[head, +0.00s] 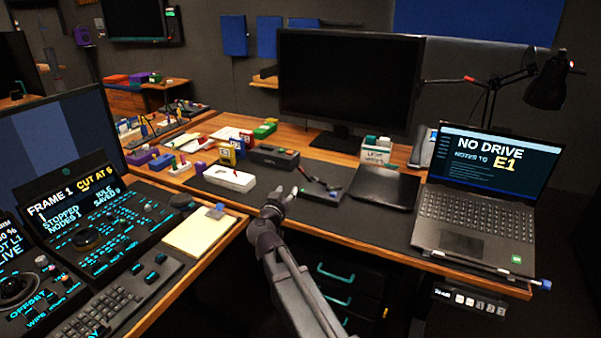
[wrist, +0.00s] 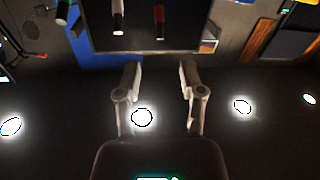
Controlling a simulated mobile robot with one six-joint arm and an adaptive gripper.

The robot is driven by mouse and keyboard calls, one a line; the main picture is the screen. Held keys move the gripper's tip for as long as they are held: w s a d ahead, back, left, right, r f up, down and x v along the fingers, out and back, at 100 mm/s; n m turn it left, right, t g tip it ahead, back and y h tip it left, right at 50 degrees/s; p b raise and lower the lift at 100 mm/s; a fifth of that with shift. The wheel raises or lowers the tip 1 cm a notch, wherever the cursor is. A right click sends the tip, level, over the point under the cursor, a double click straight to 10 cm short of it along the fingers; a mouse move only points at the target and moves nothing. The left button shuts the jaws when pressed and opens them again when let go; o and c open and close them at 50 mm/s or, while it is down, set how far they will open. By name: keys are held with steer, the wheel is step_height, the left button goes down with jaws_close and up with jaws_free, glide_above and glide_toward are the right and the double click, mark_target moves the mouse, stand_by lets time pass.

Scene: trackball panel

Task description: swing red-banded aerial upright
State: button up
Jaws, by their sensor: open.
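A small dark device (head: 320,188) with thin rods lies on the dark desk mat, in front of the big monitor. A red mark (head: 322,181) shows on it; the head view is too small to tell how each rod lies. In the wrist view, a red-banded rod (wrist: 160,20) hangs in from the top edge, with a dark-and-white rod (wrist: 118,16) to its left.
A white box (head: 229,179) and a dark box (head: 273,157) stand left and behind. A dark tablet (head: 383,188) and a laptop (head: 474,220) are to the right. The big monitor (head: 345,85) stands behind; a notepad (head: 199,234) is at the near left.

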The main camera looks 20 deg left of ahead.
mark_target(300, 171)
steer(key=shift+w, duration=0.1)
steer(key=w, duration=0.9)
steer(key=w+a, duration=0.1)
steer(key=w, duration=0.3)
steer(key=shift+w, duration=0.35)
jaws_close()
